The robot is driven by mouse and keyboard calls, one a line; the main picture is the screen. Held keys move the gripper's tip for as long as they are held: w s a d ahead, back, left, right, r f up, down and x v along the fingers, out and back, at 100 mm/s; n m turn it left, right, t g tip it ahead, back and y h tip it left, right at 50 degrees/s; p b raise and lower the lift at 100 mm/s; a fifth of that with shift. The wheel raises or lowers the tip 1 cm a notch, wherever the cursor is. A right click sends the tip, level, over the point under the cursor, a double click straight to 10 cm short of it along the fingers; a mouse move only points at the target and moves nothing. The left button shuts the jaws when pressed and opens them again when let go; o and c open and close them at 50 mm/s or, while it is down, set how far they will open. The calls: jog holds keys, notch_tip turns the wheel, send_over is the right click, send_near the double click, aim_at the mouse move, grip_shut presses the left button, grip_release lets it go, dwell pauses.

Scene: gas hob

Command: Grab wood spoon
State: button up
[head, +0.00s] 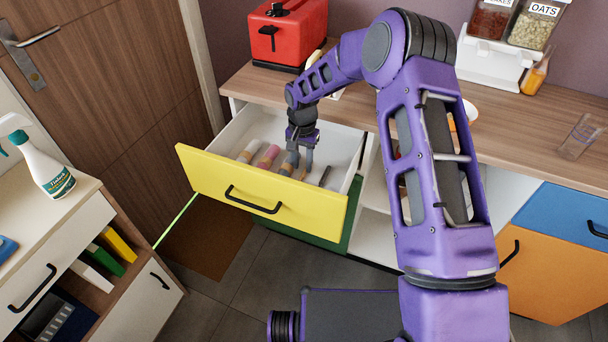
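The yellow-fronted drawer (320,208) is pulled open below the wooden counter, with several long items lying side by side in it. No wood spoon can be told apart for certain at this size. A thin brown item (325,176) lies right of the gripper, and a pink item (268,155) lies to its left. My gripper (302,166) points down into the drawer over the middle of the items. Its two grey fingers are apart, with nothing clearly seen between them. The fingertips hide part of the items below, and I cannot tell whether they touch.
A red toaster (288,35) stands on the counter (350,95) behind the drawer. Clear food containers (535,22) stand at the back right, and a glass (580,137) at the far right. A white cabinet with a spray bottle (38,160) stands left.

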aim_at(303, 175)
notch_tip(303, 175, down, 4)
jog(key=shift+r, duration=0.15)
grip_shut()
